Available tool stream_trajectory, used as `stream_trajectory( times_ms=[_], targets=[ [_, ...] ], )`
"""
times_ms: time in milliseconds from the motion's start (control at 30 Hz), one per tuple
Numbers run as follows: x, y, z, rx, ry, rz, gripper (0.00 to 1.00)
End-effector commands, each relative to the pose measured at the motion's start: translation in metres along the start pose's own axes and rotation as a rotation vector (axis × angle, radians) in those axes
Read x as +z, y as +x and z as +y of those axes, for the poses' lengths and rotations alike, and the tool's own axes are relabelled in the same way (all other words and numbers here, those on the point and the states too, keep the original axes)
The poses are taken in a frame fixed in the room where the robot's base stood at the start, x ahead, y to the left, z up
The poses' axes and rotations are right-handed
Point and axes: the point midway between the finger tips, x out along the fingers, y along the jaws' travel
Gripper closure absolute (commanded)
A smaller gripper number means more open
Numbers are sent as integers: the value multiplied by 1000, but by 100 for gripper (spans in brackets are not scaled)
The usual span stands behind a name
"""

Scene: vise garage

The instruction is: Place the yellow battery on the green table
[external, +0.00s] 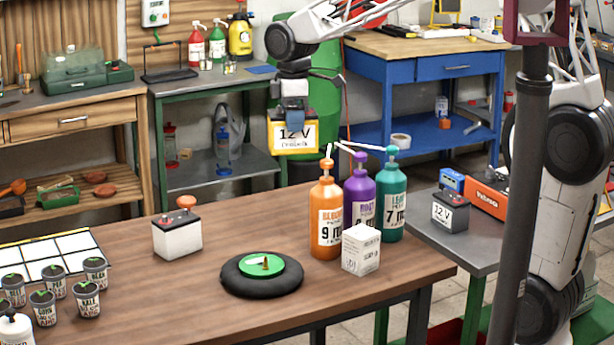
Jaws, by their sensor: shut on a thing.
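The yellow battery (294,138), with a white "12 V" label, hangs in the air at the middle of the external view. My gripper (293,115) points down and is shut on the top of the battery; the fingertips are partly hidden by the dark wrist and the battery. The green table (176,86) has a grey top, green legs and a lower shelf. It stands at the back, left of the battery in the picture. The battery appears just past the table's right front leg; its exact distance from the table cannot be told.
On the green table are a red bottle (196,46), a green bottle (217,42), a yellow sprayer (241,32) and a dark rack (168,62). A green barrel (328,100) stands behind my gripper. Tall pump bottles (326,215) stand on the brown table (130,285). The green table's front is fairly clear.

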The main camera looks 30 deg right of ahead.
Motion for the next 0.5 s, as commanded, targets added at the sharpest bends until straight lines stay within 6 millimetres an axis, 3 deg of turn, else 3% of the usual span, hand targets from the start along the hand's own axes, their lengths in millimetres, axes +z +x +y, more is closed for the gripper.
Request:
stream_trajectory(
  times_ms=[500],
  targets=[
    [81, -56, 55, 2, 183, 1, 92]
  ],
)
